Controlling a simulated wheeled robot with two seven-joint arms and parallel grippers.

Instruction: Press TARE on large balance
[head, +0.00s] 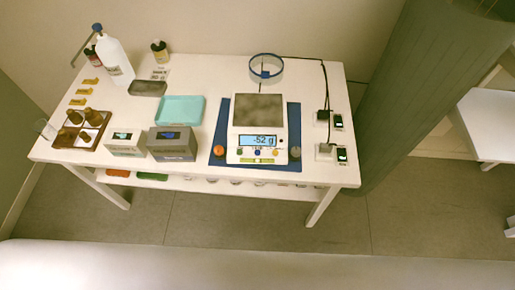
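The large balance (257,142) stands on a blue mat (220,130) on the right half of the white table. Its dark square pan (258,109) looks empty. The lit display (258,141) seems to read -52 g. A row of small coloured buttons (257,153) lies below the display, with an orange round part (219,150) at the left and a grey one (295,152) at the right. The button labels are too small to read, so I cannot tell which is TARE. Neither of my grippers is in view.
Two small boxes with displays, one white (126,143) and one grey (172,144), stand left of the balance. A teal tray (181,109) lies behind them. A blue ring (266,68) stands behind the pan. Small devices with cables (324,116) sit at the right. A wash bottle (114,62) stands back left.

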